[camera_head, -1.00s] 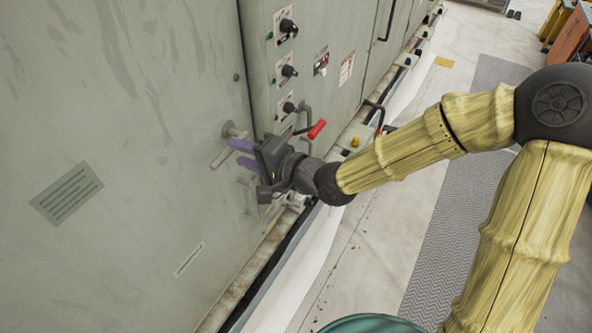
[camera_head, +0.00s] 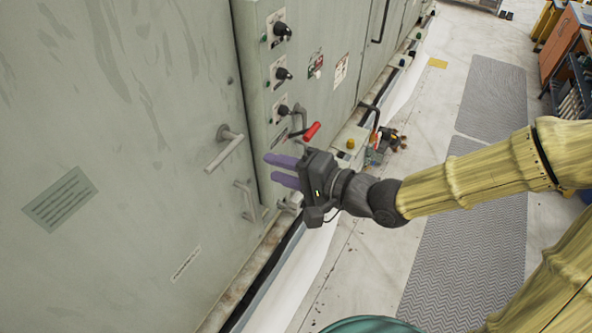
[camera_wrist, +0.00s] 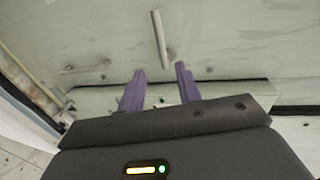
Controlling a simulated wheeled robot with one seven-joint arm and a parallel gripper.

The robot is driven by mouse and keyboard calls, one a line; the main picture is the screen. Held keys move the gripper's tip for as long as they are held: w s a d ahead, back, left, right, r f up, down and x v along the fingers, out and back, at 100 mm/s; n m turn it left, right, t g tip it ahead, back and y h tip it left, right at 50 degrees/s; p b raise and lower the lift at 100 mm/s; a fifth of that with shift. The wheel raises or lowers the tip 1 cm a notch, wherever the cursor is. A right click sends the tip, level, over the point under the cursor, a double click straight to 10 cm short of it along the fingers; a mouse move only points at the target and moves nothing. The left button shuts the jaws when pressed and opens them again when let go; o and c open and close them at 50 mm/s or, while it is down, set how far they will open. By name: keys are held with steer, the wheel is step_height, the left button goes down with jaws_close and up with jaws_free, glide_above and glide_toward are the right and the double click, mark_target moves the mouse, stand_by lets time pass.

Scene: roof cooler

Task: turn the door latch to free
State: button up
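The door latch (camera_head: 226,148) is a grey lever on a round boss near the right edge of the large grey-green door (camera_head: 120,120). Its handle slopes down to the left. In the wrist view a grey bar that looks like the latch handle (camera_wrist: 161,39) lies beyond the fingertips, apart from them. My gripper (camera_head: 273,168) is to the right of the latch, clear of it, with its two purple fingers pointing left toward the door. The fingers (camera_wrist: 160,72) are spread apart with nothing between them. No part of the latch is hidden by the gripper in the head view.
A second grey handle (camera_head: 245,200) sits lower on the door. The neighbouring panel carries black knobs (camera_head: 283,73) and a red-handled lever (camera_head: 312,131) close above my gripper. Floor with grey mats (camera_head: 470,220) is open at the right.

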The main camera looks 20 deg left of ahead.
steer(key=b+v, duration=0.3)
steer(key=shift+d, duration=0.1)
stand_by(0.4)
steer(key=shift+w, duration=0.1)
stand_by(0.3)
steer(key=shift+s+f, duration=0.1)
steer(key=shift+s, duration=0.1)
